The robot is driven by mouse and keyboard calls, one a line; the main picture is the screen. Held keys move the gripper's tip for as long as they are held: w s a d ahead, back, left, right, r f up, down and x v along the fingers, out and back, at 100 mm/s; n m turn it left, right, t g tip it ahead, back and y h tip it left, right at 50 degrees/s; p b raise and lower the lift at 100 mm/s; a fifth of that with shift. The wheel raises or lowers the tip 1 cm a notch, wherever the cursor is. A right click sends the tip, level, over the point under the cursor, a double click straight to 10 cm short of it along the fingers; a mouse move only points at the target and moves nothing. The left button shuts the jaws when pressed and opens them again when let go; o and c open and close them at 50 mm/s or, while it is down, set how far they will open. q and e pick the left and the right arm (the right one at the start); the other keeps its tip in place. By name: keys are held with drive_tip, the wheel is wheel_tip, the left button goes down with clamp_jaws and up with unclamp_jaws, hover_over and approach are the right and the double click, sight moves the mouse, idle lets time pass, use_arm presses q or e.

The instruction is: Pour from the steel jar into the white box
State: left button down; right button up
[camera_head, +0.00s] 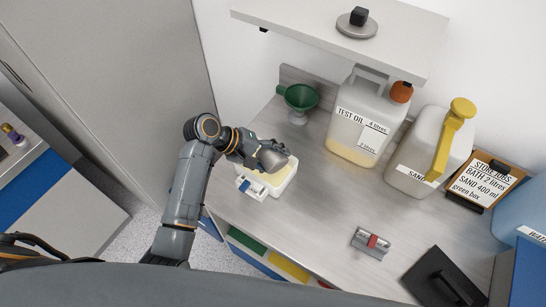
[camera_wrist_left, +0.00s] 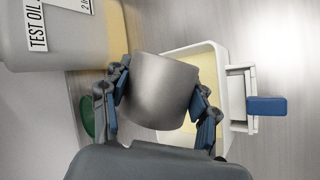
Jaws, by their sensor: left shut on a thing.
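The steel jar (camera_wrist_left: 160,90) is held by my left gripper (camera_wrist_left: 165,100), whose fingers close on both sides of it. In the head view the jar (camera_head: 272,157) is tilted over the white box (camera_head: 284,186), with my left gripper (camera_head: 250,150) just left of it. The white box stands open on the bench and holds something pale yellow. In the wrist view the box (camera_wrist_left: 222,60) shows behind the jar, with a blue-tabbed latch on its side. I cannot see the jar's inside or any stream. My right gripper is not in view.
A TEST OIL jug (camera_head: 362,118) and a SAND jug (camera_head: 426,150) stand behind and right. A green funnel (camera_head: 299,97) is at the back left. A shelf (camera_head: 340,30) overhangs the back.

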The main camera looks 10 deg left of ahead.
use_arm(q)
drive_tip(key=shift+w+a, duration=0.1)
drive_tip(key=shift+w, duration=0.05)
drive_tip(key=shift+h, duration=0.3)
drive_tip(key=shift+a+n+g, duration=0.1)
drive_tip(key=shift+n+g, duration=0.3)
drive_tip(key=shift+w, duration=0.1)
